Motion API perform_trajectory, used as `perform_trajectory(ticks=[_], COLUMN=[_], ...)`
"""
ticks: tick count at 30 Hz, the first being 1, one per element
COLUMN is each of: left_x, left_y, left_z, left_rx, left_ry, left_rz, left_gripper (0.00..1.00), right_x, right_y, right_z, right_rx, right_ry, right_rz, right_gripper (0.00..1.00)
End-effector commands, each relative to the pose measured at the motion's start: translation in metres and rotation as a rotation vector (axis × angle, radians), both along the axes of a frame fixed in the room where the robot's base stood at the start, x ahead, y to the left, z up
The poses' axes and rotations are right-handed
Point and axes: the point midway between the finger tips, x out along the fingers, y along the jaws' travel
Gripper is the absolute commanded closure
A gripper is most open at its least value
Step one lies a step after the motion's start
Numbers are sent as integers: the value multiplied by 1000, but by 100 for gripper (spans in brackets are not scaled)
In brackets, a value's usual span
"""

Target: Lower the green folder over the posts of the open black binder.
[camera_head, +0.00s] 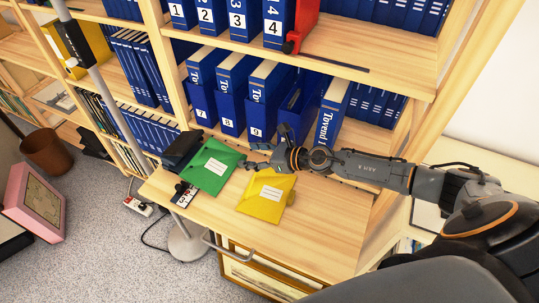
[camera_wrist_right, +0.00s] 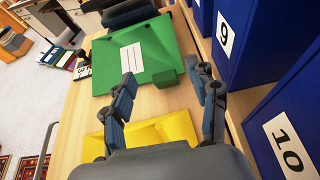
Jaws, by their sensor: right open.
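The green folder (camera_head: 211,166) with a white label lies on the wooden desk shelf; its near end, with a small green block, shows in the right wrist view (camera_wrist_right: 150,50). A black binder (camera_head: 182,148) is partly behind and under the folder, with a labelled black part (camera_head: 184,193) at its left. Its posts are hidden, so I cannot tell whether the folder is around them. In the right wrist view the binder's dark edge (camera_wrist_right: 130,12) is beyond the folder. My right gripper (camera_head: 250,158) is open, its fingertips (camera_wrist_right: 165,78) either side of the green block. My left gripper is out of view.
A yellow folder (camera_head: 264,192) lies on the desk under my right wrist. Blue numbered binders (camera_head: 231,95) fill the shelf behind. A metal pole (camera_head: 102,90) stands at the left. The desk's front right is bare.

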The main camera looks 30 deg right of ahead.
Motion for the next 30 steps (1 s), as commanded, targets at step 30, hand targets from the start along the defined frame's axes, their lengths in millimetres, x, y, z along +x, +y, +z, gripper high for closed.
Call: perform_trajectory(ticks=[30], left_x=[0], left_y=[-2], left_z=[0], left_rx=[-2], left_ry=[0], left_rz=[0], left_gripper=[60], right_x=[-64], right_y=[-51], right_z=[34], right_rx=[-1], right_ry=[-1], right_rz=[0], right_gripper=[41])
